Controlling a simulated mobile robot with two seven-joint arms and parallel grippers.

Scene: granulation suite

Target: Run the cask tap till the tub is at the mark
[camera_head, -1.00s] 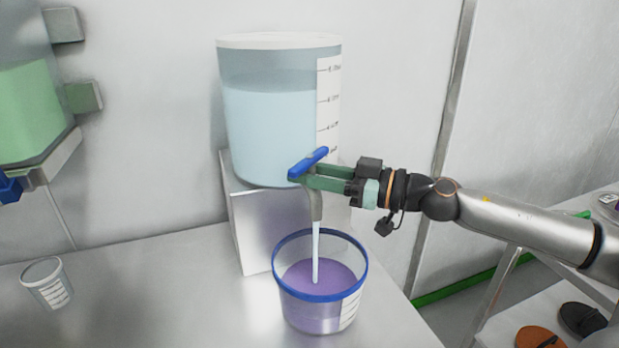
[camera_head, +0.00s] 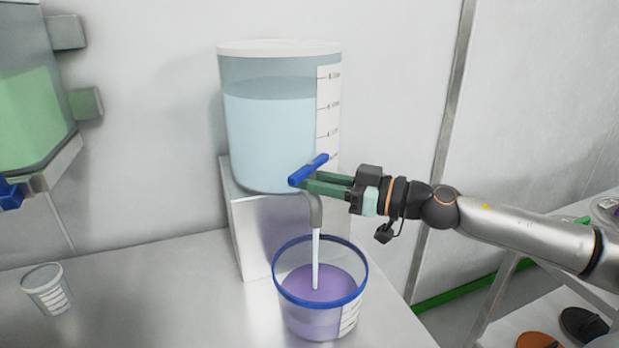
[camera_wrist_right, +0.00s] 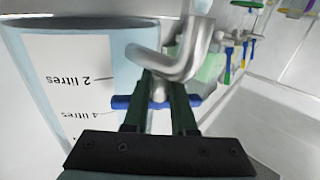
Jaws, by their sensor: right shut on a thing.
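The cask (camera_head: 268,130) is a clear drum of pale blue liquid with a white lid and a graduated scale, standing on a block. Its tap has a blue handle (camera_head: 309,170) and a grey spout (camera_head: 315,210). A stream (camera_head: 315,255) runs from the spout into the tub (camera_head: 321,299), a clear tub with a blue rim and a white scale strip. The tub holds purple liquid; its mark cannot be made out. My right gripper (camera_head: 312,182) is shut on the tap handle, which also shows in the right wrist view (camera_wrist_right: 150,101). My left gripper is out of view.
A small clear measuring cup (camera_head: 47,289) stands on the bench at left. A second vessel with green liquid (camera_head: 30,120) and a blue tap (camera_head: 10,194) sits on a wall bracket. The bench (camera_head: 160,300) between cup and tub is clear.

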